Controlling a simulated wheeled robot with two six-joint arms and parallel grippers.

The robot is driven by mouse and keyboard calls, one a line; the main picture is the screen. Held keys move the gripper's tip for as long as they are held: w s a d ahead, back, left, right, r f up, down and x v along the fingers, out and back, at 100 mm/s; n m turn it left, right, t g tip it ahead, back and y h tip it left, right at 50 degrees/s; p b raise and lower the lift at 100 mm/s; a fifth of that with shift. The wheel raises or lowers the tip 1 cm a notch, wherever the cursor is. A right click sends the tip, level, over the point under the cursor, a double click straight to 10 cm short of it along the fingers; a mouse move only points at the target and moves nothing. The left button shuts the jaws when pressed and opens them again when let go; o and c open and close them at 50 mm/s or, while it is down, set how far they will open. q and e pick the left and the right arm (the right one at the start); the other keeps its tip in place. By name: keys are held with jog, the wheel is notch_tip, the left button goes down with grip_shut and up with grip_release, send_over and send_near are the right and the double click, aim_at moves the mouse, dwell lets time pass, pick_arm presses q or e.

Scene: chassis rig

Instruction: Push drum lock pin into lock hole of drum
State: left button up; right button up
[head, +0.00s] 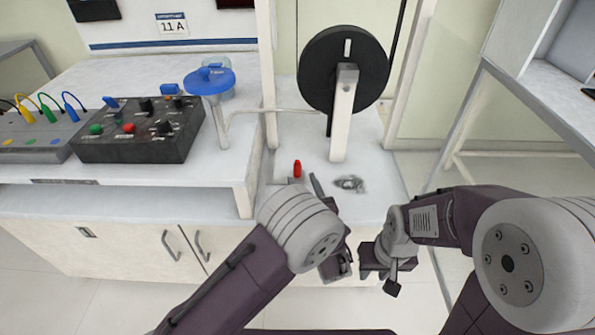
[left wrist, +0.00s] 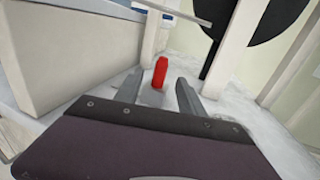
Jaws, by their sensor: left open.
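The drum (head: 312,75) is a large black disc on a white upright post, with a pale slot near its top. It is cut off at the top of the left wrist view (left wrist: 245,22). A small red pin (head: 297,169), seemingly the lock pin, stands at the bench below the drum. It also shows in the left wrist view (left wrist: 160,72). My left gripper (head: 305,183) is open and empty, its fingertips either side of the pin's line, with gaps on both sides. My right gripper (head: 375,265) hangs in front of the bench; its fingers are unclear. I cannot make out the lock hole.
A clear or metallic item (head: 349,184) lies right of the pin. A blue-topped post (head: 210,82) and a black control box (head: 140,130) stand on the left bench. White frame posts flank the drum. A metal-framed shelf (head: 530,115) stands at right.

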aim_at(298, 171)
pick_arm(q)
jog(key=x, duration=0.1)
jog(key=b+x, duration=0.1)
jog(key=x, duration=0.1)
jog(key=shift+w+f, duration=0.2)
jog(key=shift+f, duration=0.15)
jog(key=shift+w+a+r, duration=0.1)
jog(key=shift+w+r, duration=0.05)
jog(key=shift+w, duration=0.25)
grip_shut()
